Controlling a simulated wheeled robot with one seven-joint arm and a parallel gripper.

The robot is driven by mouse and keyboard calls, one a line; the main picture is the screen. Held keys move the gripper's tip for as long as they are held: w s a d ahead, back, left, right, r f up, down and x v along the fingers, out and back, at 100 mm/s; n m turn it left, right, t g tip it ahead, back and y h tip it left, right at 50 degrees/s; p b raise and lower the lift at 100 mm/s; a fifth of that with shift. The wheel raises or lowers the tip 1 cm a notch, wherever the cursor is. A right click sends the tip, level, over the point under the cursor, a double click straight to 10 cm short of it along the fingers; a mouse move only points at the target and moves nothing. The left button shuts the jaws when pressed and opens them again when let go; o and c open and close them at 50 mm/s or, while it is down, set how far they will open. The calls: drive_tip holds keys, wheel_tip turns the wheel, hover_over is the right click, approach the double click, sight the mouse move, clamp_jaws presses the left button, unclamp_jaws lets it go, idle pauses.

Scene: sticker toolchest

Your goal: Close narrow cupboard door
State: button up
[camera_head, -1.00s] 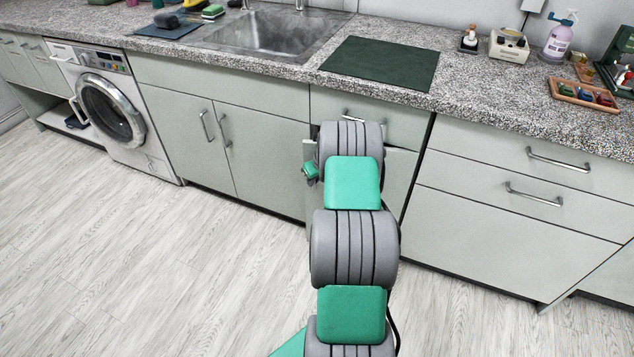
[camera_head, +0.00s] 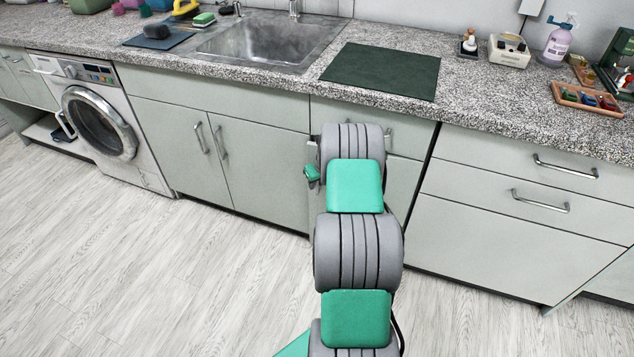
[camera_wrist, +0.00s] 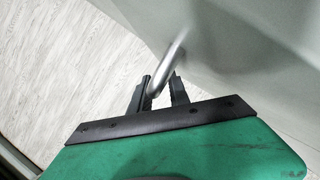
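The narrow cupboard door (camera_head: 405,182) is pale grey-green and sits below a small drawer (camera_head: 408,130), right of the double cupboard. My arm covers most of it in the head view. Its visible upper right part looks nearly flush with the front; I cannot tell if it is fully shut. In the wrist view a metal bar handle (camera_wrist: 172,62) on a pale panel (camera_wrist: 240,65) runs between the two dark fingers of my gripper (camera_wrist: 161,85). Whether they press on the handle is unclear. In the head view the fingertips are hidden behind my arm.
A speckled worktop (camera_head: 470,110) runs above, with a sink (camera_head: 270,42) and a dark green mat (camera_head: 383,70). A double cupboard (camera_head: 265,165) and washing machine (camera_head: 100,120) stand left, wide drawers (camera_head: 500,235) right. The floor (camera_head: 180,270) in front is clear.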

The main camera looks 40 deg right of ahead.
drive_tip(key=shift+o, duration=0.7)
drive_tip(key=shift+r, duration=0.1)
drive_tip(key=p+v, duration=0.1)
drive_tip(key=v, duration=0.6)
drive_tip(key=shift+s+r, duration=0.2)
drive_tip(key=shift+r, duration=0.1)
